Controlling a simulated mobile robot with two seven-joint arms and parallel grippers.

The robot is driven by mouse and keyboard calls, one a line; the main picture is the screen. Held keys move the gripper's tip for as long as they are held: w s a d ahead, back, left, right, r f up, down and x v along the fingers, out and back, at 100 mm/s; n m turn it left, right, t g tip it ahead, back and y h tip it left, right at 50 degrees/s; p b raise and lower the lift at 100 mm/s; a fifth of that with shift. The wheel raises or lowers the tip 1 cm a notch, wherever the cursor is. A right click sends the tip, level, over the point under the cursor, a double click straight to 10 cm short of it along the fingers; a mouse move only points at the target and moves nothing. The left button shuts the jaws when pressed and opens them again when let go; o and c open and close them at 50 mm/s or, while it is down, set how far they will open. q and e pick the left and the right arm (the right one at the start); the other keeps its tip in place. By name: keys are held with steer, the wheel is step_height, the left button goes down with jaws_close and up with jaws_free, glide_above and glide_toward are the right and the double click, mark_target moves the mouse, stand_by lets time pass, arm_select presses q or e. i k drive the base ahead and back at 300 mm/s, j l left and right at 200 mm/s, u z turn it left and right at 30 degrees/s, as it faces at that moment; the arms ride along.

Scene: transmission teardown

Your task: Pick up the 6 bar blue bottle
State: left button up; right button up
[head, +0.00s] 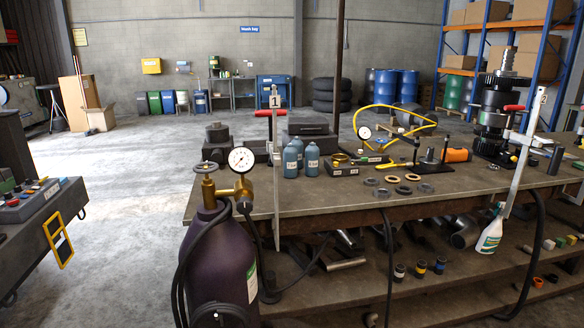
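Three small blue bottles stand close together on the workbench, left of its middle: a front left bottle (290,163), a front right bottle (312,160) and a rear bottle (298,146) partly hidden by them. Each front bottle has a pale label, too small to read, so I cannot tell which one is marked 6 bar. All three stand upright. Neither of my grippers shows in the head view.
A tall clamp marked 1 (275,125) stands just left of the bottles. A purple gas cylinder (215,265) with a gauge (241,159) stands before the bench's left end. Several rings (390,179) lie right of the bottles. A clamp marked 2 (524,150) is far right.

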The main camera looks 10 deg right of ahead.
mark_target(311, 152)
steer(key=i+j+u, duration=0.25)
steer(key=j+u, duration=0.15)
steer(key=i+j+u, duration=0.7)
steer(key=u, duration=0.15)
steer(key=i+j, duration=0.15)
steer(key=i, duration=0.25)
steer(key=i+j+z, duration=0.1)
steer(key=i, duration=0.3)
steer(key=i+j+z, duration=0.1)
steer(key=i, duration=0.25)
steer(key=i+z, duration=0.4)
steer(key=i, duration=0.15)
steer(key=i+z, duration=0.4)
steer(key=i, duration=0.2)
steer(key=i+z, duration=0.1)
steer(key=i, duration=0.8)
steer(key=i+z, duration=0.15)
steer(key=i, duration=0.8)
steer(key=i+j+z, duration=0.1)
steer(key=i, duration=0.8)
steer(key=i+z, duration=0.4)
steer(key=i, duration=0.15)
steer(key=i+j+z, duration=0.35)
steer(key=i, duration=0.2)
